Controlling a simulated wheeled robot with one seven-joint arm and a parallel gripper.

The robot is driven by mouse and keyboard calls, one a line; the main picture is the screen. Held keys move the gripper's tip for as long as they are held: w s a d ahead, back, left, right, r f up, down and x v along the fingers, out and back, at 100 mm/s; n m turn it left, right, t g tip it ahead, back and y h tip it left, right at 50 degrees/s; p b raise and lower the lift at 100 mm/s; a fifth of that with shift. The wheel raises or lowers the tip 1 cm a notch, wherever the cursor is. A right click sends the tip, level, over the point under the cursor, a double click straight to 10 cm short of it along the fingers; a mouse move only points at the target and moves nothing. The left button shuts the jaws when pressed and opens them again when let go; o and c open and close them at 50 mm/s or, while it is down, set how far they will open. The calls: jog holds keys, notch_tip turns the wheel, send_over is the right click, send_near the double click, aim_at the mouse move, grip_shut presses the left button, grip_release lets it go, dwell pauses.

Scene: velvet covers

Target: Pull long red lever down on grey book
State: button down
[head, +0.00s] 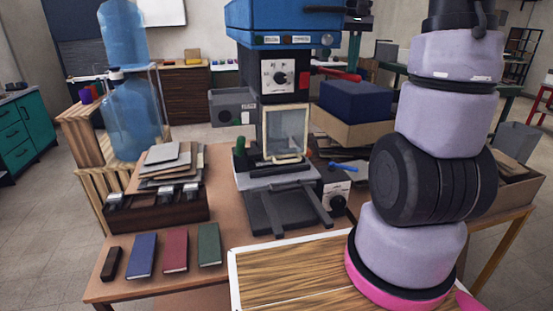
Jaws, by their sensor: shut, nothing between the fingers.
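A long red lever (340,74) sticks out to the right from the dark middle of a blue and black press (285,60), about level with its dial. It lies nearly flat, with a slight droop toward its right end. I see no lever on a book. Thin grey covers or boards (165,155) are stacked on the left of the table. My arm rises in the right foreground and leaves the top of the picture. A dark part at the top edge, right of the press head, may be my gripper, but I cannot tell. No contact with the lever shows.
The press stands mid-table with a grey bed (285,205). Blue, red and green books (175,250) lie front left. A dark blue block (355,100) sits in an open box behind the press on the right. A light wooden board (290,275) lies in front. Water bottles (130,110) stand left.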

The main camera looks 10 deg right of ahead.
jog(key=shift+f, duration=1.4)
jog(key=shift+w+f, duration=0.1)
jog(key=shift+f, duration=1.4)
jog(key=shift+w+f, duration=0.1)
jog(key=f, duration=0.1)
jog(key=w+f, duration=0.1)
jog(key=f, duration=0.1)
jog(key=shift+f, duration=0.15)
